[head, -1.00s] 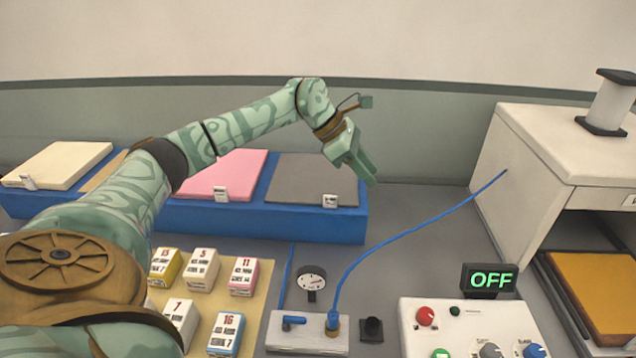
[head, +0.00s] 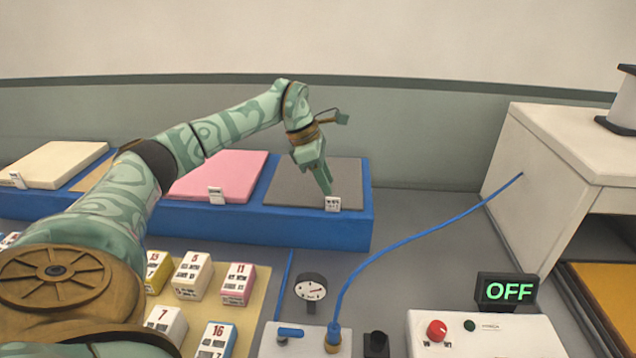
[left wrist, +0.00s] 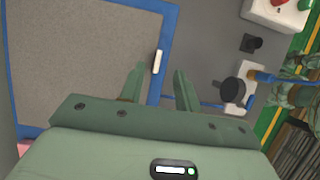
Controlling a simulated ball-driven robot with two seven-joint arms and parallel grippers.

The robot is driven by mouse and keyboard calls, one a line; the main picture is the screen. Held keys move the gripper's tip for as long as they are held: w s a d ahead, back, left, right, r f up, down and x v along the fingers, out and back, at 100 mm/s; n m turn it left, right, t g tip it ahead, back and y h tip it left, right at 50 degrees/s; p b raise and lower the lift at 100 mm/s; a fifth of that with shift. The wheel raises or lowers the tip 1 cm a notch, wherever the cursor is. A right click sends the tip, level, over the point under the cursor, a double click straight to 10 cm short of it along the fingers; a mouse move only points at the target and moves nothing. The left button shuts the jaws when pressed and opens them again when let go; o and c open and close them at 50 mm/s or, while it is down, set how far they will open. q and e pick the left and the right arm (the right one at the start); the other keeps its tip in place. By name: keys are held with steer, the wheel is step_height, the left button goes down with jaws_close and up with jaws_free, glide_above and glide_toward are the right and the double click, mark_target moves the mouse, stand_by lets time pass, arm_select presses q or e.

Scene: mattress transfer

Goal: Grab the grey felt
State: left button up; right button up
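The grey felt (head: 290,185) lies flat at the right end of the blue platform (head: 270,222) in the head view. It fills the upper left of the left wrist view (left wrist: 80,60). A small white label (head: 332,203) stands at its front right edge. My left gripper (head: 326,190) points down over the right part of the felt, close to the label. In the left wrist view its two fingers (left wrist: 158,88) are apart with nothing between them, near the felt's edge and label. Whether the fingertips touch anything is not clear. My right gripper is not in view.
A pink sheet (head: 222,172) and a cream sheet (head: 50,165) lie further left on the platform. Numbered boxes (head: 193,275), a gauge (head: 311,287), a blue cable (head: 430,232) and a control box with an OFF sign (head: 507,291) are in front. A white cabinet (head: 560,160) stands right.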

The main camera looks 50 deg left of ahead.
mark_target(334, 198)
arm_select(q)
steer(key=x, duration=0.1)
steer(key=b+x, duration=0.1)
steer(key=x, duration=0.3)
steer(key=shift+a+f, duration=0.1)
steer(key=shift+a, duration=0.15)
jaws_close()
